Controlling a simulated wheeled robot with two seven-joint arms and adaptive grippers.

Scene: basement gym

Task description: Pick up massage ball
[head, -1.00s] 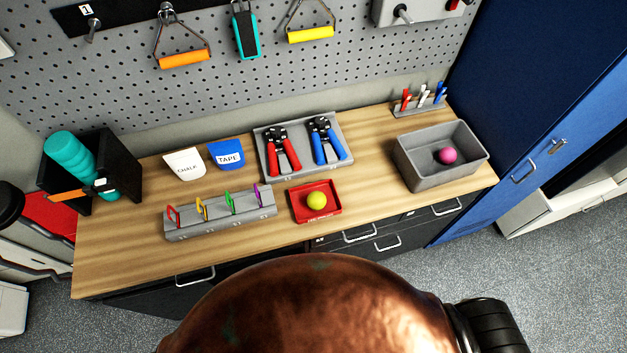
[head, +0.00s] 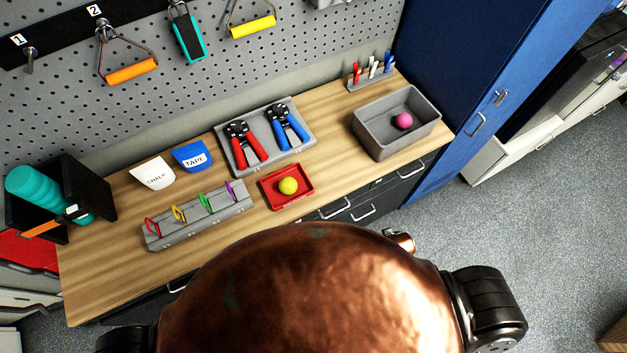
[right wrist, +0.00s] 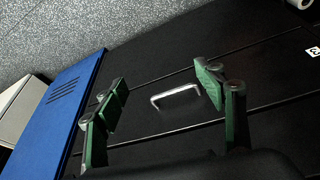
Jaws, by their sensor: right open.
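A yellow-green ball (head: 289,185) sits in a small red tray (head: 272,203) near the front edge of the wooden bench. A pink ball (head: 403,121) lies in a grey open bin (head: 372,139) at the bench's right end. The pictures do not tell which one is the massage ball. My right gripper (right wrist: 163,88) shows in the right wrist view, open and empty, with green fingers spread in front of a black drawer front. My left gripper is not in view.
The bench (head: 100,284) also holds a carabiner rack (head: 195,220), a tray with two hand grips (head: 228,162), chalk and tape holders, and a marker stand (head: 371,85). A silver drawer handle (right wrist: 175,96) lies beyond the right fingers. A blue locker (head: 460,90) stands at right.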

